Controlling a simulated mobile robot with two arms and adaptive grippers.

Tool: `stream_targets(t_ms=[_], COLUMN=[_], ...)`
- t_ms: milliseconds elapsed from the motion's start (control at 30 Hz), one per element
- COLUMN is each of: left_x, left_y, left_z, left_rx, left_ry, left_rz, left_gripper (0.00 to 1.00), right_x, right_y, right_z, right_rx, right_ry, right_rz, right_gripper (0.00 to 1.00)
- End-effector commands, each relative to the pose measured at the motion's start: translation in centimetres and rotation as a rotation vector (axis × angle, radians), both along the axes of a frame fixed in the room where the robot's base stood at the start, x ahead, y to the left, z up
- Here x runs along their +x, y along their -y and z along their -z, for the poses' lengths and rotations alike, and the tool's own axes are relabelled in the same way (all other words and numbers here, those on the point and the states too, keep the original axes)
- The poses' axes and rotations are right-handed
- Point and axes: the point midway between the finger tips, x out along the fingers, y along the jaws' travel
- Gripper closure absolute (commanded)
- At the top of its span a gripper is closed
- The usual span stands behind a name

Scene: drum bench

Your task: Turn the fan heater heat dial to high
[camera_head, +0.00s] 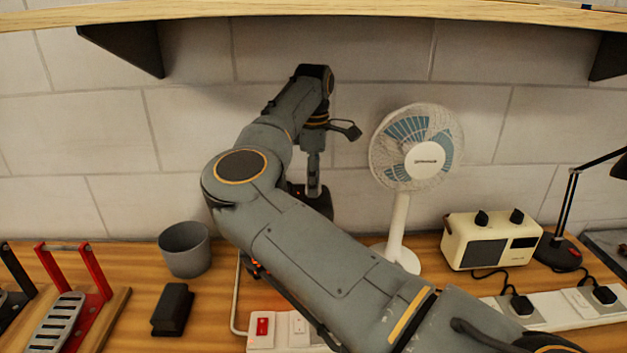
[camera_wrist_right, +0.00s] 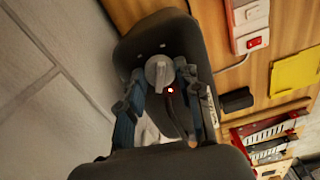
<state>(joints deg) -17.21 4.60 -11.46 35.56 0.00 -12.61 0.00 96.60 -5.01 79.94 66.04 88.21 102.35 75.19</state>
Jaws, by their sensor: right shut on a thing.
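The fan heater is a dark box standing by the wall, mostly hidden behind my right arm in the head view (camera_head: 318,203). In the right wrist view the heater (camera_wrist_right: 150,38) fills the middle, with a round grey dial (camera_wrist_right: 158,72) on its top and a small lit red light beside it. My right gripper (camera_wrist_right: 161,76) has one finger on each side of the dial and is shut on it. In the head view the right gripper (camera_head: 314,182) points down at the heater. The dial's markings cannot be read. My left gripper is not in view.
A white desk fan (camera_head: 408,155) and a cream box with two knobs (camera_head: 490,240) stand to the right. A grey cup (camera_head: 185,250) and a black block (camera_head: 172,310) lie left. A power strip with a red switch (camera_head: 262,325) is in front. A shelf (camera_head: 300,10) hangs above.

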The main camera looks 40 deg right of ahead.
Motion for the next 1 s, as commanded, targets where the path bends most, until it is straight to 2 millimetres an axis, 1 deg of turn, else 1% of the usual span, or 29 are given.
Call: stream_targets(t_ms=[333, 367, 400, 467, 500, 800, 867, 1000], left_x=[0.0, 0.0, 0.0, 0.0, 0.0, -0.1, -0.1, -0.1], left_y=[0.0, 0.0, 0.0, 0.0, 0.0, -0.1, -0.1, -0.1], left_z=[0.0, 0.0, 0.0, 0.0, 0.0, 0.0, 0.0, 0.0], left_rx=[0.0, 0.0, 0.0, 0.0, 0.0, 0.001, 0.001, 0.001], left_ry=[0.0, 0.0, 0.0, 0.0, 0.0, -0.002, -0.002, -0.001], left_rz=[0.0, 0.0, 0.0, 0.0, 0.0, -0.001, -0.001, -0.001], left_gripper=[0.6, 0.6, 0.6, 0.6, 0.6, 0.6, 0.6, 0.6], right_x=[0.0, 0.0, 0.0, 0.0, 0.0, 0.0, 0.1, 0.1], right_y=[0.0, 0.0, 0.0, 0.0, 0.0, 0.0, 0.0, 0.0], right_z=[0.0, 0.0, 0.0, 0.0, 0.0, -0.2, -0.7, -2.8], right_rx=[0.001, 0.001, 0.001, 0.001, 0.001, 0.001, 0.0, 0.0], right_ry=[0.0, 0.0, 0.0, 0.0, 0.001, 0.001, 0.001, 0.004], right_rz=[0.001, 0.001, 0.001, 0.001, 0.001, 0.001, 0.001, 0.001], right_gripper=[0.97, 0.64, 0.56, 0.43, 0.42, 0.42, 0.42, 0.42])
